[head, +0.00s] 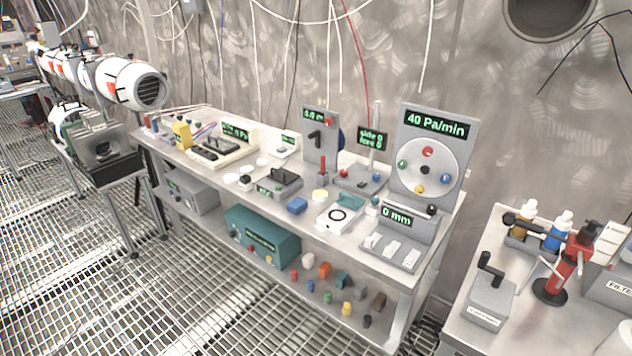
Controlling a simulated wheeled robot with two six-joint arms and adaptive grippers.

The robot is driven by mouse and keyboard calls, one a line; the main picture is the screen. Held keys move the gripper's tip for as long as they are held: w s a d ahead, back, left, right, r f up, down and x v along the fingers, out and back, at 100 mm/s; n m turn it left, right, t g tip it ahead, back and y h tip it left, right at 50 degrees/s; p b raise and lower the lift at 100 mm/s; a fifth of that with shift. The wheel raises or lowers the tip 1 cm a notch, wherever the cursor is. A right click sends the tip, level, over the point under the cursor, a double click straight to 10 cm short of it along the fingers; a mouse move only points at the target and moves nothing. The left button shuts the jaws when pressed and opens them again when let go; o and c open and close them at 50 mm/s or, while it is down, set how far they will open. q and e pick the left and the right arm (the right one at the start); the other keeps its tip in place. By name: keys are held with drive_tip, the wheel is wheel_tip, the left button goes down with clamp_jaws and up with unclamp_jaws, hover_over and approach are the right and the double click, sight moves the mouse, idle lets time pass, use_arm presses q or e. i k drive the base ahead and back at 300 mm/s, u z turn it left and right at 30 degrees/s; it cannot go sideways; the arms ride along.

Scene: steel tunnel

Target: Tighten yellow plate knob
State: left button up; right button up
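A round pale plate (409,169) is mounted on an upright grey panel (436,121) at the right end of the long bench. The panel's display reads "40 Pa/min". The yellow plate knob (420,189) sits at the bottom of the plate. A red knob (428,152) is at the top, a green knob (402,164) at the left and a blue knob (446,176) at the right. How tight the yellow knob is cannot be told. Neither of my grippers is in view.
A grey box (411,238) reading "0 mm" stands in front below the panel. The bench (350,255) holds several other devices and small parts. A second table (462,325) at the right carries bottles, a red stand (568,270) and a cranked box (490,298). Grated floor (200,300) is open in front.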

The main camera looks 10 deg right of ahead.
sight(419, 190)
drive_tip(key=u, duration=0.35)
drive_tip(key=i, duration=1.65)
drive_tip(key=z, duration=2.4)
